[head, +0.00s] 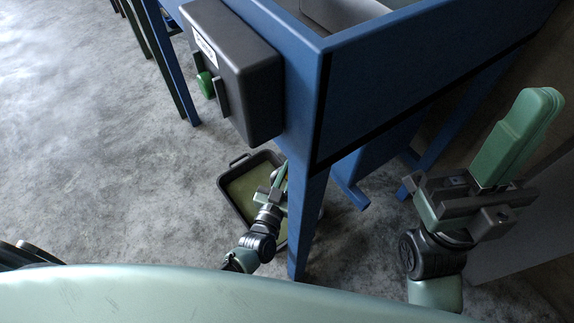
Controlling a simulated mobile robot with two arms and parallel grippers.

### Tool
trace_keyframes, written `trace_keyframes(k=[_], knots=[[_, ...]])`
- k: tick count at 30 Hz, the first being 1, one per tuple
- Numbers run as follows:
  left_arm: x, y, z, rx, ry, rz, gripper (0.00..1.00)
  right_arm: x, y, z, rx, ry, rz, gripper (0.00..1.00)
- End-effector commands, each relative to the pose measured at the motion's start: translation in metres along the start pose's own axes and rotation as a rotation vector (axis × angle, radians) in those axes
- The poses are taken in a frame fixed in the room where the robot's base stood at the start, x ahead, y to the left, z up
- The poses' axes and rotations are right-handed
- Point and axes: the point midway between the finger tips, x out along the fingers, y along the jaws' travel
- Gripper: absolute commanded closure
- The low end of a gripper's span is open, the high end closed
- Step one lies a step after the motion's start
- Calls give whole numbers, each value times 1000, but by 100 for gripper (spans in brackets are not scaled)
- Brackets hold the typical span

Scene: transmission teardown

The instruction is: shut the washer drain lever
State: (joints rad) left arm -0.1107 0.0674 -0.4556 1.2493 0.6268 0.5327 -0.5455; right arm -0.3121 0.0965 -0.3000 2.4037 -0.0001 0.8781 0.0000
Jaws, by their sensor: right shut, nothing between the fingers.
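The washer (400,95) is a blue steel tank on legs, filling the upper right. I cannot make out its drain lever; the tank and its front leg (306,225) hide much of the space below. My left gripper (279,178) is low beside that leg, over the right part of the drain pan. Its fingers are small and partly hidden, so their opening does not show. My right gripper (541,100) is at the right, its green fingers pressed together and empty, pointing up and away from the lever area.
A dark drain pan (231,197) with yellowish-green liquid sits on the floor under the washer's corner. The concrete floor (95,160) at left is clear.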

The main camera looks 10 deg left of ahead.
Motion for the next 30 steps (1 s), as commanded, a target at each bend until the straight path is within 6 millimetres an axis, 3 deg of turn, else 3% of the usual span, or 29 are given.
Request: trace_keyframes(k=[17,18,20,30], knots=[[0,3,0,0,1,-35,100,-2,0,-1,2,-10,5,100],[0,3,0,0,1,-35,83,-2,0,-1,2,-10,5,100],[0,3,0,0,1,-35,66,-2,0,-1,2,-10,5,100],[-1,2,0,0,1,-36,64,-1,0,-1,2,-11,5,100]])
